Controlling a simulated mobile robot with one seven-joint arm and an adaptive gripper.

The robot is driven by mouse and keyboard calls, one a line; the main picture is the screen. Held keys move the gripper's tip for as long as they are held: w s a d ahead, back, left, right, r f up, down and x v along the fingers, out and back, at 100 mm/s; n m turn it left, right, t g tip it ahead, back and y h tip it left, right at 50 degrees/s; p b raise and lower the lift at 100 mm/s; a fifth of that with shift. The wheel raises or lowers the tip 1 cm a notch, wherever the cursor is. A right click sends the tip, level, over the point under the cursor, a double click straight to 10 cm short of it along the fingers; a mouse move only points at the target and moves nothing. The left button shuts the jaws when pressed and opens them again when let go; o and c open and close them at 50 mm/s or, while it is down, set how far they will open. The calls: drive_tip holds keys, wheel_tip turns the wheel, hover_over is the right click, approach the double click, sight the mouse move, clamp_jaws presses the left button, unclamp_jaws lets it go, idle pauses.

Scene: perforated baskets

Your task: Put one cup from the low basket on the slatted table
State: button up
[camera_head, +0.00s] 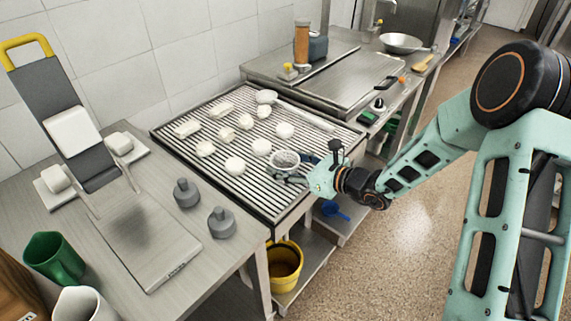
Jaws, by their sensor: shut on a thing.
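My gripper (292,170) is over the front right part of the slatted table (191,142). It is shut on a small round grey-white cup (285,157) with a darker inside, with one finger on each side. The cup is at or just above the slats; I cannot tell if it touches them. Several white lumps, one of them a white piece (235,166), lie spread on the slats. No low basket can be clearly made out.
A yellow bucket (284,266) and a blue thing (334,210) are on the low shelf below. Two grey weights (221,222), a green cup (53,257) and a white cup (83,304) stand on the left counter. A pan (401,43) is at the back.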

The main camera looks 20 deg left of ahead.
drive_tip(key=shift+f, duration=0.15)
drive_tip(key=o, duration=0.9)
drive_tip(key=shift+r, duration=0.25)
drive_tip(key=v, duration=1.2)
drive_tip(key=shift+s, duration=0.1)
